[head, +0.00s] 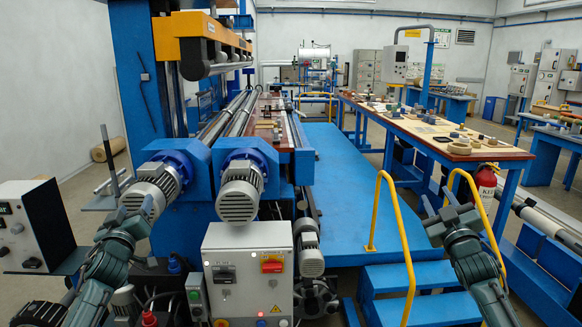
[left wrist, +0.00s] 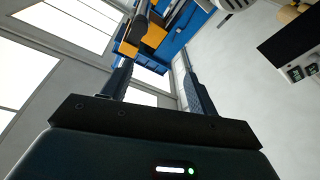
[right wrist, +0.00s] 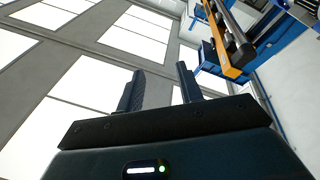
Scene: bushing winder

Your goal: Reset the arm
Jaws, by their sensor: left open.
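My left gripper (head: 126,208) is raised at the lower left of the head view, in front of the grey motors of the winding machine. In the left wrist view its two dark fingers (left wrist: 155,85) stand wide apart with nothing between them. My right gripper (head: 438,205) is raised at the right of the head view, in front of the blue platform and near the yellow handrail. In the right wrist view its fingers (right wrist: 160,85) are apart and empty. Both grippers point upward, and both wrist views show mostly ceiling.
A grey control box (head: 248,275) stands front centre. The blue platform (head: 350,190) has steps and yellow handrails (head: 395,240). A long worktable (head: 425,125) with small parts runs along the right. A black-and-white cabinet (head: 35,225) is at the left.

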